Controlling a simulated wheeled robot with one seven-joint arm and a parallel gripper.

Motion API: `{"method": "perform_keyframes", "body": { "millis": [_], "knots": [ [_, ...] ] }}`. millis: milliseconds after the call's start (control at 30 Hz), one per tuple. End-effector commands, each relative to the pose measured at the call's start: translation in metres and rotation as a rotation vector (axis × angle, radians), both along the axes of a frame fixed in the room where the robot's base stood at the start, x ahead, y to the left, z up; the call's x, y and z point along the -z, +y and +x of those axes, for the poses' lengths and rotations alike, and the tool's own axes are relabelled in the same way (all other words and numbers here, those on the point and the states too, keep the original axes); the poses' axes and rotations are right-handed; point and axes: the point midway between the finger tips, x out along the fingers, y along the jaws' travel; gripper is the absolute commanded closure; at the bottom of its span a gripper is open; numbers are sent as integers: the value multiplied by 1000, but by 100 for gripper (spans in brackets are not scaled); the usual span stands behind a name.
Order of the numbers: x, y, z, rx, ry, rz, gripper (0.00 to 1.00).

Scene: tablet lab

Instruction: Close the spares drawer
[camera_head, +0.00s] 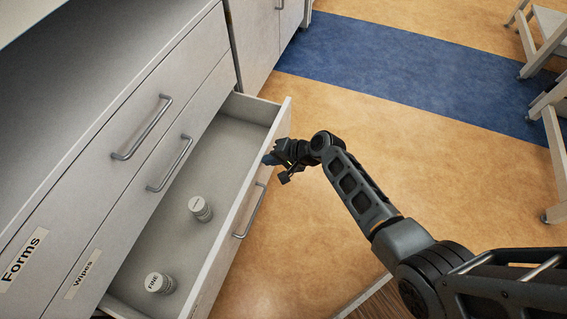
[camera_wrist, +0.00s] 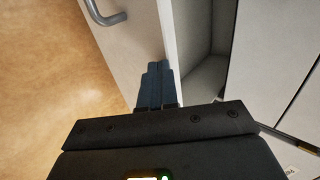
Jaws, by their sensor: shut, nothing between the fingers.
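The open drawer (camera_head: 283,128) is pulled well out below the drawers labelled Forms and Wipes. Its own label is not visible, so I cannot read whether it says spares. Two pale round containers (camera_head: 200,209) stand inside it; the nearer one (camera_head: 158,283) is marked FINE. My gripper (camera_head: 270,159) is shut and empty at the outer face of the drawer front, near its far end and beyond the bar handle (camera_head: 249,210). In the wrist view my fingers (camera_wrist: 156,85) overlap the drawer front (camera_wrist: 135,45) near its edge; whether they touch it I cannot tell.
The Forms drawer (camera_head: 125,125) and Wipes drawer (camera_head: 190,130) are shut, each with a bar handle. Another cabinet (camera_head: 255,35) stands beyond. White-legged furniture (camera_head: 550,100) is at the right. The tan floor with a blue band (camera_head: 400,70) is clear in between.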

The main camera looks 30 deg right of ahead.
Motion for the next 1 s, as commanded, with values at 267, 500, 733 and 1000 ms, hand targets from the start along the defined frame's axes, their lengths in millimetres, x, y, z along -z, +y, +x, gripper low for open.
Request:
{"method": "perform_keyframes", "body": {
  "millis": [267,500,733,1000],
  "knots": [
    [3,45,61,-6,-3,-1,100],
    [3,76,104,-4,-3,0,100],
    [2,94,130,-1,-2,1,100],
    [0,102,140,0,-1,1,100]
  ]
}}
